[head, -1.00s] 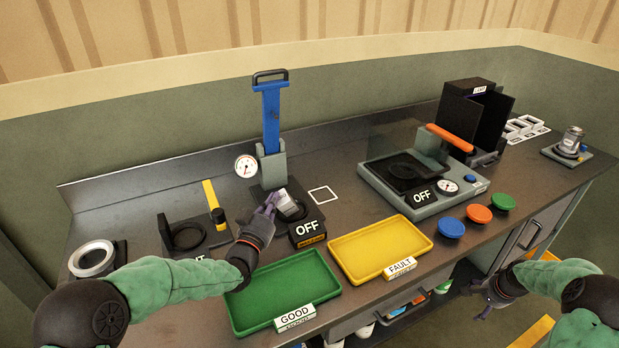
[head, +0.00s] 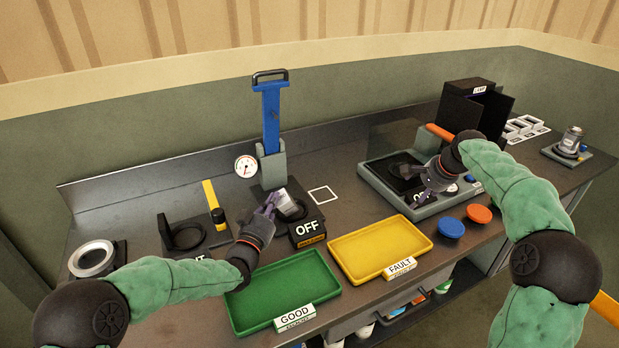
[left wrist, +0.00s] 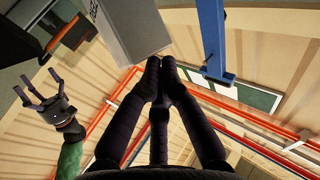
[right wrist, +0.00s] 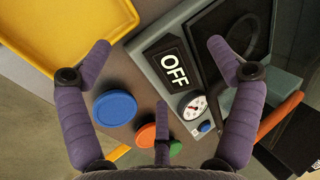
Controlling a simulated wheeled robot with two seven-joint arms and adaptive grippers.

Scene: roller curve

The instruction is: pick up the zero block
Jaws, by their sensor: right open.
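A silver-grey block (head: 284,197), which I take to be the zero block, stands tilted-looking on the black station marked OFF (head: 307,229) below the blue lever. It also shows in the left wrist view (left wrist: 135,25), with lettering cut off at the top edge. My left gripper (head: 270,203) is at the block's left side. Its fingertips (left wrist: 158,66) are together near the block's end, and I see no block between them; contact is unclear. My right gripper (right wrist: 158,60) is open and empty, above the right-hand grey station (right wrist: 150,70). In the head view it shows (head: 428,180) over that station's front.
A blue lever press (head: 271,120) rises behind the block. A green GOOD tray (head: 275,283) and a yellow FAULT tray (head: 365,240) lie in front. Blue (head: 451,228) and orange (head: 479,213) buttons sit near the right arm. A yellow-handled fixture (head: 211,196) stands left.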

